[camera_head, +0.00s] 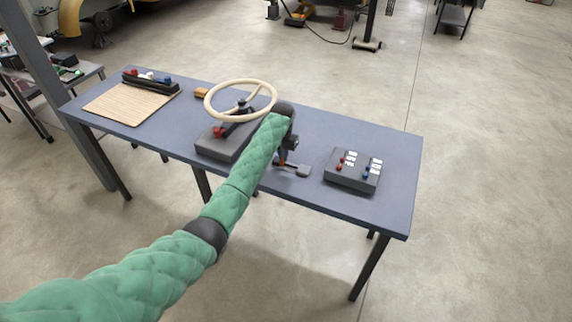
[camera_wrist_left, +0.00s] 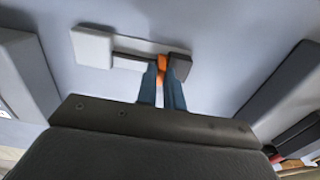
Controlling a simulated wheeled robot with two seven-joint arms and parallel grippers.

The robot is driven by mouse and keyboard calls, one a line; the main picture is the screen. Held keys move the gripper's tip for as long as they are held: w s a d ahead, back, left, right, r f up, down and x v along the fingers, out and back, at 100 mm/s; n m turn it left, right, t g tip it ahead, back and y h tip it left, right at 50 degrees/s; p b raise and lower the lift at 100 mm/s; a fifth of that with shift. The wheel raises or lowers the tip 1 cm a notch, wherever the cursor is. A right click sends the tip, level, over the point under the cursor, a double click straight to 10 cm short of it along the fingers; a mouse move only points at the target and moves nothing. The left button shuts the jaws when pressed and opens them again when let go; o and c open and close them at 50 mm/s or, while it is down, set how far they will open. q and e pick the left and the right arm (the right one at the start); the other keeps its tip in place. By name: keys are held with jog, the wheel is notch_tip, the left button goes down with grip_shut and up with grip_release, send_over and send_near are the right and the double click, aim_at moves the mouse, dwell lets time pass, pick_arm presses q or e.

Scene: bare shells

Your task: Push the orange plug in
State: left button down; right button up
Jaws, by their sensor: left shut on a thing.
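My left gripper (camera_head: 283,160) reaches down over the table at a small grey fixture (camera_head: 303,171). In the left wrist view the two blue-grey fingers of the left gripper (camera_wrist_left: 163,72) are shut on the orange plug (camera_wrist_left: 162,62). The fixture shows there as a light grey block (camera_wrist_left: 92,47) on the left, joined by a narrow bar to a dark block (camera_wrist_left: 180,65) beside the plug. The fingers cover part of the plug, and I cannot tell how deep it sits. My right gripper is in no view.
On the blue-grey table (camera_head: 405,160) a dark box with buttons (camera_head: 352,172) stands right of the gripper. A cream steering wheel (camera_head: 240,99) on a dark base (camera_head: 222,142) stands left, close to my arm. A wooden board (camera_head: 130,104) lies farther left.

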pick_arm(q)
jog(key=shift+w+a+r, duration=0.1)
jog(key=shift+w, duration=0.05)
jog(key=shift+a, duration=0.1)
jog(key=c, duration=1.5)
grip_release()
jog(key=shift+a, duration=0.1)
jog(key=shift+r, duration=0.2)
jog(key=shift+r+b, duration=1.75)
jog(key=shift+r, duration=1.9)
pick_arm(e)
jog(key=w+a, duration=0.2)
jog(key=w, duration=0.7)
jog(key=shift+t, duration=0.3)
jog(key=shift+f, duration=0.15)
